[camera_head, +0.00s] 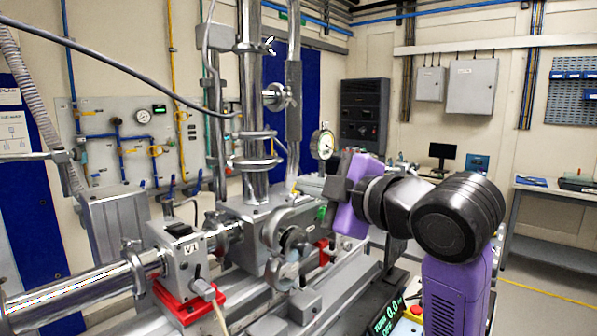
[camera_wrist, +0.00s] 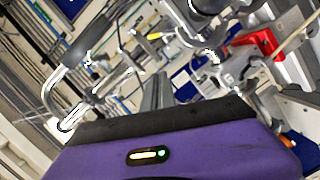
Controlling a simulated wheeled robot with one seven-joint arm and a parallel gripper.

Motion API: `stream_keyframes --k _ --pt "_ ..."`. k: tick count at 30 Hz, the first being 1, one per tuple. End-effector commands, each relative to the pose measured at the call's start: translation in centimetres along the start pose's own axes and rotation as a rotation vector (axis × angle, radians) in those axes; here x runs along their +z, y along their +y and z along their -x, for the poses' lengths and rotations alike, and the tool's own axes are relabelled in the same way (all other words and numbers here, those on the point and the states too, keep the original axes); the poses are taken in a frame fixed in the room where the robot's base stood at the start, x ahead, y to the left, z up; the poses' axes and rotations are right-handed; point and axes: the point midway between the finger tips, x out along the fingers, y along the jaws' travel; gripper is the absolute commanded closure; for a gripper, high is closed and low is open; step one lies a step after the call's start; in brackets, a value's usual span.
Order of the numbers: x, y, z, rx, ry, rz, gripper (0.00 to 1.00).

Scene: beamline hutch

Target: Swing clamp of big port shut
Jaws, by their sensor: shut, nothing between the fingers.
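A metal port (camera_head: 292,238) on the front of the steel chamber block has a silvery hinged clamp (camera_head: 284,270) at it. The clamp's lower part hangs down and out from the port and looks open. I take this for the big port, but no label shows. My gripper (camera_head: 326,187) is right of and above the port, apart from the clamp, with its purple body tilted. Its fingers are partly hidden in the head view. In the wrist view my gripper (camera_wrist: 156,90) shows as a narrow grey finger pair, shut and empty, with metal fittings beyond it.
A valve box marked V1 (camera_head: 185,258) on a red base stands left of the port. A vertical steel column (camera_head: 251,110) rises behind it. A dial gauge (camera_head: 323,144) is close above my gripper. A curved handle-like tube (camera_wrist: 75,75) shows left in the wrist view.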

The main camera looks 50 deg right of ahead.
Motion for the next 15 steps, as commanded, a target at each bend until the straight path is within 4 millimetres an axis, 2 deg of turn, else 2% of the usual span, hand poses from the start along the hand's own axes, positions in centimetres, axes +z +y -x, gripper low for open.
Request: stream_keyframes --k 8,15 --pt "-0.2 0.3 -1.8 -0.004 -0.002 -0.003 1.0" --pt "-0.1 0.0 -6.5 -0.004 -0.001 -0.001 1.0"
